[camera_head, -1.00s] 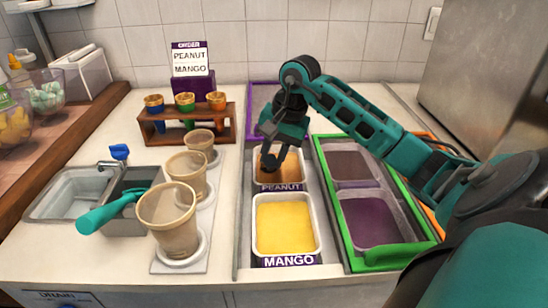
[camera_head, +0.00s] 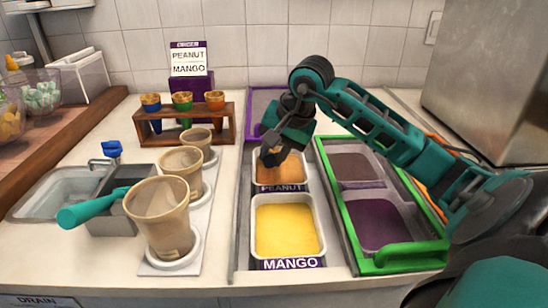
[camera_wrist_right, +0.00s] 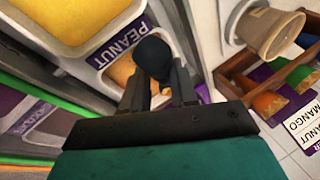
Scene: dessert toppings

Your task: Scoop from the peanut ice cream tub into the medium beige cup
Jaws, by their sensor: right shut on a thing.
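The peanut tub (camera_head: 285,167) holds orange-brown ice cream and carries a purple PEANUT label; its label and some ice cream show in the right wrist view (camera_wrist_right: 118,70). My right gripper (camera_head: 272,153) is over the tub's back left part and hides some of it. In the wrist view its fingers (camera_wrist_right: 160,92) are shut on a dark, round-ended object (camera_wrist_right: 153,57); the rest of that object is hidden. The medium beige cup (camera_head: 182,162) stands upright, the middle of three cups in a row to the left. My left gripper is not in view.
The mango tub (camera_head: 285,228) is in front of the peanut tub. A green-framed tray (camera_head: 400,257) with two purple-toned tubs lies right. A large cup (camera_head: 160,215) and small cup (camera_head: 197,142) flank the medium one. A teal handle (camera_head: 92,209) sticks out by the sink.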

